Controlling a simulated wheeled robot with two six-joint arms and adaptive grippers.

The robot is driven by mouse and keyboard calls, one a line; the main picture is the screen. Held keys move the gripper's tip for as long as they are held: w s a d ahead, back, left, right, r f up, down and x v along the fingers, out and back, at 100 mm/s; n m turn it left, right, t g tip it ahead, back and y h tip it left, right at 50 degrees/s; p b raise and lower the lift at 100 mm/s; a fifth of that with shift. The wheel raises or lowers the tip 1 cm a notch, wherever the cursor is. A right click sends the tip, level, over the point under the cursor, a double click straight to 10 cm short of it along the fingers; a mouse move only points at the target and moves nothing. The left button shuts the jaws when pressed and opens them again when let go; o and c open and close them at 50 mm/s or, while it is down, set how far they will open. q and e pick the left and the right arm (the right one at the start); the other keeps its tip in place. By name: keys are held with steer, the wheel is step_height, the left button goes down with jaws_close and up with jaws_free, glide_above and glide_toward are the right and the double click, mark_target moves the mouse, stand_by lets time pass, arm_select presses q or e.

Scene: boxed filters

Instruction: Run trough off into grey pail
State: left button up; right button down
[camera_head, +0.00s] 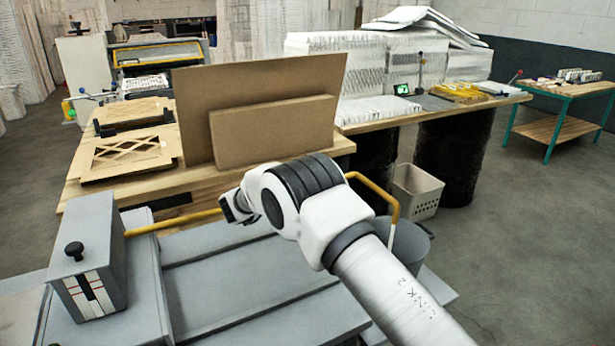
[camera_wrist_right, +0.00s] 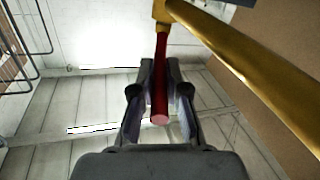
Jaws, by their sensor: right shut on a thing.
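A yellow pipe (camera_head: 172,221) runs above a grey ribbed metal surface, passes behind my right arm and bends down at the right (camera_head: 378,190) toward the grey pail (camera_head: 411,246). My arm hides part of the pail, and its inside does not show. I cannot tell which grey part is the trough. My right gripper (camera_head: 236,207) is beside the pipe. In the right wrist view the gripper (camera_wrist_right: 160,105) is shut on a red handle (camera_wrist_right: 160,85) that joins the yellow pipe (camera_wrist_right: 235,55). No flow of liquid is visible. My left gripper is out of view.
A grey box with a black knob (camera_head: 74,250) and red marks stands at the left. Brown boards (camera_head: 270,105) stand upright on the wooden table (camera_head: 190,196) behind the pipe. A pale perforated bin (camera_head: 416,190) stands beyond the pail.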

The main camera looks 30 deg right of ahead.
steer(key=shift+w+m+g, duration=0.2)
steer(key=shift+m+g, duration=0.1)
steer(key=c, duration=1.2)
jaws_free()
steer(key=shift+d+f, duration=0.1)
steer(key=shift+d, duration=0.1)
steer(key=v, duration=1.2)
steer(key=shift+w+f, duration=0.1)
